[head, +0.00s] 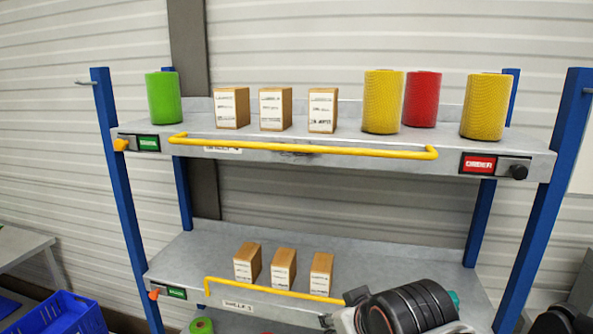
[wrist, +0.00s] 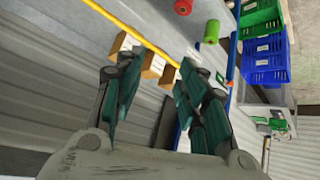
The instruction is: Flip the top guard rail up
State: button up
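The top guard rail (head: 300,147) is a yellow bar along the front edge of the upper grey shelf (head: 345,140) in the head view. It lies low across the edge, with short bent ends. My gripper (wrist: 165,88) is open and empty in the wrist view, its dark teal fingers apart. In the head view my arm is at the lower right, below the top rail and apart from it; the fingers are mostly hidden there. A yellow rail (wrist: 130,30) in the wrist view runs past wooden boxes beyond the fingers; it is probably the lower shelf's.
The top shelf holds boxes (head: 275,108), a green roll (head: 163,98), yellow rolls (head: 382,101) and a red roll (head: 421,99). Blue posts (head: 545,190) flank the rack. Blue crates (wrist: 265,58) stand beyond it.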

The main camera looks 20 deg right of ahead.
jog(key=w+d+n+t+b, duration=0.1)
jog(key=w, duration=0.3)
jog(key=w+d+n+t+h+b, duration=0.1)
jog(key=w+t+b, duration=0.1)
jog(key=w, duration=0.1)
jog(key=w+d+n+t+b, duration=0.1)
jog(key=w+n+b, duration=0.1)
jog(key=w, duration=0.2)
jog(key=shift+w+d+r, duration=0.2)
jog(key=shift+w+d, duration=0.1)
grip_shut()
jog(key=w+r+n+t+b, duration=0.1)
jog(key=w+n+t+b, duration=0.45)
jog(key=w, duration=0.25)
notch_tip(320, 180, up, 11)
jog(key=w+n+t+y+p, duration=0.2)
jog(key=n+t+y+p, duration=0.35)
jog(key=n, duration=0.65)
jog(key=s+n+g+y+p, duration=0.1)
jog(key=s+n+g+y, duration=0.2)
jog(key=n+y, duration=0.5)
jog(key=s+a+f+n+g+y+p, duration=0.1)
jog(key=s+n+g+y, duration=0.2)
jog(key=n+y, duration=0.5)
jog(key=shift+a+n+p, duration=0.3)
jog(key=shift+n+p, duration=0.1)
jog(key=shift+n, duration=1.65)
jog(key=shift+f, duration=0.1)
